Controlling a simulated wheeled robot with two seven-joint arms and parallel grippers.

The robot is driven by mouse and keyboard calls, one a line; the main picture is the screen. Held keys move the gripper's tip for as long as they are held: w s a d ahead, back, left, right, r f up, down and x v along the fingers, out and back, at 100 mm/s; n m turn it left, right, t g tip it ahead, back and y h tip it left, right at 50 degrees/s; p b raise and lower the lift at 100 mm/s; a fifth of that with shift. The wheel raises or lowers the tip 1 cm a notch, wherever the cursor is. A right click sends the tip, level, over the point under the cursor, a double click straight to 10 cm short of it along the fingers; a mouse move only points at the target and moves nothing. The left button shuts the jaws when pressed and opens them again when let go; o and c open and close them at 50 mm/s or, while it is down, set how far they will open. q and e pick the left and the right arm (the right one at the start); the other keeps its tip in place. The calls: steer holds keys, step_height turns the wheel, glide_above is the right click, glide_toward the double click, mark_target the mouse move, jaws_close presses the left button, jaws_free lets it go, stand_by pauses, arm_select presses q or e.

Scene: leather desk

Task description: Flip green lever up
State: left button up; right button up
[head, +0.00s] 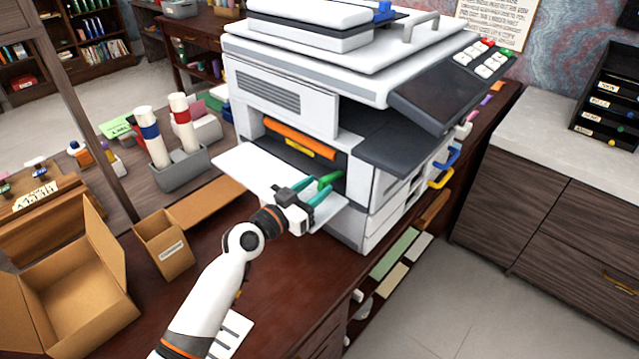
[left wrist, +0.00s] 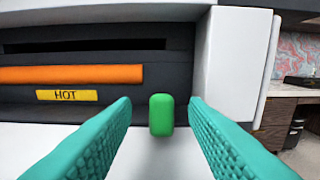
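The green lever (head: 328,180) shows in the opened front bay of the white printer (head: 284,95). In the left wrist view the green lever (left wrist: 161,115) is an upright rounded block seen between my two teal fingertips, with a gap on each side. My left gripper (head: 308,190) is open at the bay, its fingers pointing toward the lever; its fingers also show in the left wrist view (left wrist: 161,122). Whether the lever lies fully between the fingers or just beyond them I cannot tell. My right gripper is not in view.
An orange bar (head: 300,139) and a yellow HOT label (left wrist: 67,95) are inside the bay, left of the lever. A white fold-down door (head: 245,170) juts out below. Cardboard boxes (head: 162,245) stand at left. Blue and yellow handles (head: 440,178) stick out on the printer's right side.

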arm_select(q)
steer(key=shift+x, duration=0.8)
steer(key=shift+w+d, duration=0.1)
steer(key=shift+d, duration=0.05)
steer(key=shift+c, duration=1.2)
steer(key=c, duration=0.6)
jaws_close()
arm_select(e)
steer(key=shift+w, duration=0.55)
arm_select(q)
steer(key=shift+r, duration=0.1)
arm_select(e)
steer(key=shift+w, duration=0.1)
